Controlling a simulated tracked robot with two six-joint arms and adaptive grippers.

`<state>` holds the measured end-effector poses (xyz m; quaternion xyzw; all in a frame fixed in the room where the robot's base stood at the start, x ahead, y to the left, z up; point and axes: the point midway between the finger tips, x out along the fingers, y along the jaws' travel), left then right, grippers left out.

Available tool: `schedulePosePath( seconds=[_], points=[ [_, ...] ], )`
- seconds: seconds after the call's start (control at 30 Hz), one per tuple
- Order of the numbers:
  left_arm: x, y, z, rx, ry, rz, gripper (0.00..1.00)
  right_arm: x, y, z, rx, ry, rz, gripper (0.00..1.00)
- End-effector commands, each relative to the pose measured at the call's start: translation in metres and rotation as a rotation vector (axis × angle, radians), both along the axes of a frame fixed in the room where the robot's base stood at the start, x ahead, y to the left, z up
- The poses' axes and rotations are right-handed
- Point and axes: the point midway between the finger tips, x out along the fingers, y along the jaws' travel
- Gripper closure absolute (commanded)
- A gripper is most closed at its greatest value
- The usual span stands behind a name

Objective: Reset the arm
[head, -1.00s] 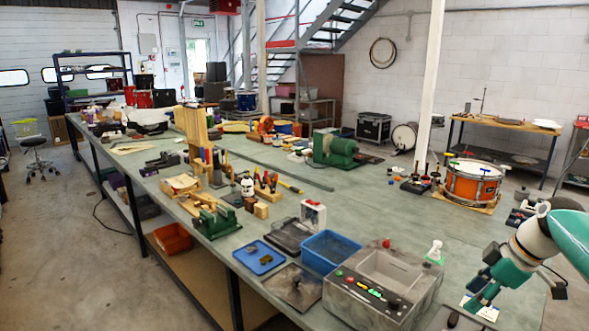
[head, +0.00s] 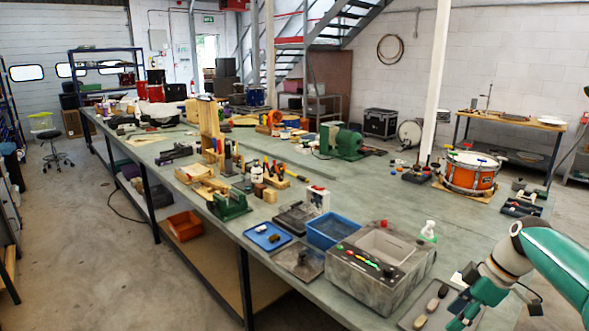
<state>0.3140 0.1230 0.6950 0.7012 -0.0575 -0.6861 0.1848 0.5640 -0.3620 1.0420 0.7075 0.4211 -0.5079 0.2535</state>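My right arm comes in from the right edge in the head view, teal and grey. Its gripper (head: 466,308) hangs low over the near right part of the bench, beside a grey tray with small dark and tan blocks (head: 428,305). The fingertips are small and partly overlapped, so I cannot tell whether they are open or shut. No held object can be made out. My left arm and gripper are not in view.
The long green-topped bench (head: 330,195) carries a grey basin unit (head: 375,265), a blue bin (head: 334,229), a green machine (head: 343,141) and an orange drum (head: 470,173). A white spray bottle (head: 429,229) stands behind the basin. Floor at left is mostly clear.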

Motion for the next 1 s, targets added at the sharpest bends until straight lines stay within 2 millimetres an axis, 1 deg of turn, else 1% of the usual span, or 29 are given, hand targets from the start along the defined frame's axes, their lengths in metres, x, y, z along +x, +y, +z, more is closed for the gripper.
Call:
schedulePosePath(
  seconds=[0.03,0.17,0.27,0.37,0.4,0.47,0.5,0.57,0.6,0.67,0.7,0.77,0.8,0.9,1.0],
  points=[
    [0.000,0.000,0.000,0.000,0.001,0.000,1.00,-0.003,0.008,-0.011,0.010,0.030,0.017,0.49],
    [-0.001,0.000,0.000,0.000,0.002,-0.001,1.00,-0.012,0.030,-0.045,0.035,0.104,0.056,0.49],
    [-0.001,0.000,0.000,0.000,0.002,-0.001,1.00,-0.020,0.051,-0.078,0.052,0.164,0.081,0.49],
    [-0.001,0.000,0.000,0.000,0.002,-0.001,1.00,-0.034,0.078,-0.120,0.068,0.240,0.090,0.49],
    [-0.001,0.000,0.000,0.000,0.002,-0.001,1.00,-0.043,0.091,-0.141,0.073,0.275,0.085,0.49],
    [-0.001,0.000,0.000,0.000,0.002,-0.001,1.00,-0.059,0.113,-0.173,0.077,0.329,0.067,0.49],
    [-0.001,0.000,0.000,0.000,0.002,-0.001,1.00,-0.071,0.127,-0.193,0.077,0.363,0.048,0.49],
    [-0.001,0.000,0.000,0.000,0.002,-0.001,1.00,-0.092,0.147,-0.223,0.074,0.413,0.011,0.49],
    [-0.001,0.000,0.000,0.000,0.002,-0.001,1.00,-0.108,0.160,-0.242,0.069,0.444,-0.020,0.49],
    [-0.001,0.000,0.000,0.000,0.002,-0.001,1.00,-0.134,0.179,-0.267,0.060,0.490,-0.074,0.49],
    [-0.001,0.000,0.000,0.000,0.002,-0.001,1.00,-0.154,0.191,-0.283,0.051,0.520,-0.116,0.49],
    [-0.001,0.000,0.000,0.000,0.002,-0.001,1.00,-0.186,0.208,-0.304,0.036,0.560,-0.193,0.49],
    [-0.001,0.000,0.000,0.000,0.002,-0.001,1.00,-0.209,0.218,-0.317,0.026,0.583,-0.255,0.49],
    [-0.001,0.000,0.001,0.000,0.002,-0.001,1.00,-0.258,0.237,-0.336,0.002,0.617,-0.435,0.49],
    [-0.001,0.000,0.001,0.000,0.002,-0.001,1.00,-0.285,0.245,-0.342,0.000,0.608,-0.636,0.49]
  ],
)
